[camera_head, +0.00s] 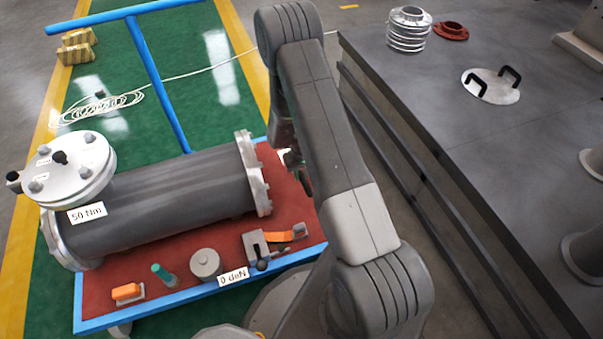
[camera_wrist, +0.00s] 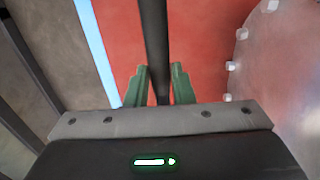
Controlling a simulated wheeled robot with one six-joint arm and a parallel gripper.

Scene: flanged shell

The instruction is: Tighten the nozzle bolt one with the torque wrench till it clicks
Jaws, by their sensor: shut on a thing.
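The grey shell (camera_head: 175,200) lies on the red cart top, with a flange at each end. Its nozzle flange (camera_head: 70,163) faces up at the left and carries several bolts; the small labels are too small to read, so I cannot tell which bolt is one. A dark knob (camera_head: 60,157) stands at its middle. My gripper (camera_wrist: 159,85) has green fingers shut on a dark straight bar, which looks like the torque wrench (camera_wrist: 154,40). The wrench's head is out of view. In the head view my arm hides most of the gripper, beside the shell's right end flange (camera_head: 252,172).
The blue-edged red cart (camera_head: 225,305) holds an orange piece (camera_head: 127,292), a teal-handled tool (camera_head: 162,273), a grey cylinder (camera_head: 205,263) and an orange-handled clamp (camera_head: 270,240). Signs read "50 Nm" (camera_head: 87,213) and "0 daN" (camera_head: 233,276). A dark table (camera_head: 440,110) stands at right.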

